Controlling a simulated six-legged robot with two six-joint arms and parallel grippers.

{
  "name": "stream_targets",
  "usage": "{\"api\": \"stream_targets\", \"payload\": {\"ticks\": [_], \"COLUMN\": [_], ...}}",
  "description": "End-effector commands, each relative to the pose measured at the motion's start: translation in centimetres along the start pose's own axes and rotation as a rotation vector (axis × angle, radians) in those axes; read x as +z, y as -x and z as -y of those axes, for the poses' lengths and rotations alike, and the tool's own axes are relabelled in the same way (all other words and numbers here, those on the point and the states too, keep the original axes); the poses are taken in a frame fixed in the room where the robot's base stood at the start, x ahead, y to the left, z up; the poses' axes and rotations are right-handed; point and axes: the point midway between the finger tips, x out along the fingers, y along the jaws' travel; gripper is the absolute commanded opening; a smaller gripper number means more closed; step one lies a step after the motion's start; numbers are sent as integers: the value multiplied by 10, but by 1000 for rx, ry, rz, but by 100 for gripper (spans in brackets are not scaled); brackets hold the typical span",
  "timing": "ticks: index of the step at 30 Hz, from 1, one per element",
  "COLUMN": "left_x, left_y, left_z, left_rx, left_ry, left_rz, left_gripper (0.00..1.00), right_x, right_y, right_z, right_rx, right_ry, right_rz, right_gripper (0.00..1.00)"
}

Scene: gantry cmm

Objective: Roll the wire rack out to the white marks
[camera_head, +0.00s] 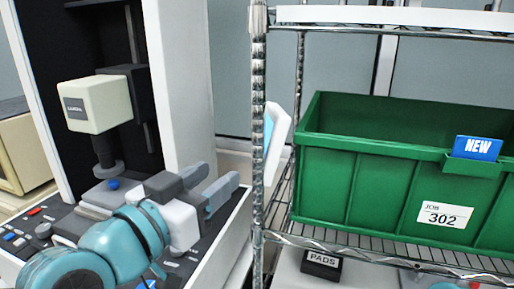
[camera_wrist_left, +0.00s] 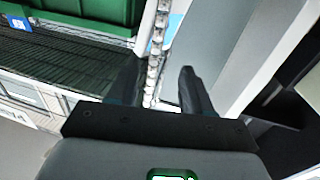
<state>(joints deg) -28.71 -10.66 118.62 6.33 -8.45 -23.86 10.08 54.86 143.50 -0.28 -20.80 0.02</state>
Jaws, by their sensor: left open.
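The chrome wire rack (camera_head: 258,120) fills the right side of the head view, with its ribbed upright post nearest to me. My left gripper (camera_head: 223,178) is open and empty, just left of this post, with a small gap between in the picture. In the left wrist view the post of the wire rack (camera_wrist_left: 156,45) shows beyond and between the two open fingers of my left gripper (camera_wrist_left: 158,78). It lies past the fingertips, and the depth gap is hard to judge. My right gripper is not in view. The white marks are not in view.
A green bin (camera_head: 345,180) labelled JOB 302 with a blue NEW tag stands on the rack's shelf. A box marked PADS (camera_head: 321,264) is below. On the left stands a machine with a cream head (camera_head: 95,105) and a dark control panel (camera_head: 40,235) under my left arm.

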Motion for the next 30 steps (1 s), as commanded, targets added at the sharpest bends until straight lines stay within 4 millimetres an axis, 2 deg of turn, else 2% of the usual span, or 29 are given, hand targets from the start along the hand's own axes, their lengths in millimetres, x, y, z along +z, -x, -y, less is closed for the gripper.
{"api": "stream_targets", "payload": {"ticks": [9, 15, 21, 30], "left_x": [0, 0, 1, 1], "left_y": [-79, -118, -138, -140], "left_z": [-4, -3, -2, 0], "left_rx": [1, 1, 1, 0], "left_ry": [1, 2, 2, 2], "left_rz": [5, 3, 2, 1], "left_gripper": [50, 50, 50, 50], "right_x": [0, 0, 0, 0], "right_y": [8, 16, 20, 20], "right_z": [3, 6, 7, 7], "right_rx": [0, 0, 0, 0], "right_ry": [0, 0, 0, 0], "right_rz": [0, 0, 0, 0], "right_gripper": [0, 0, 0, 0]}}
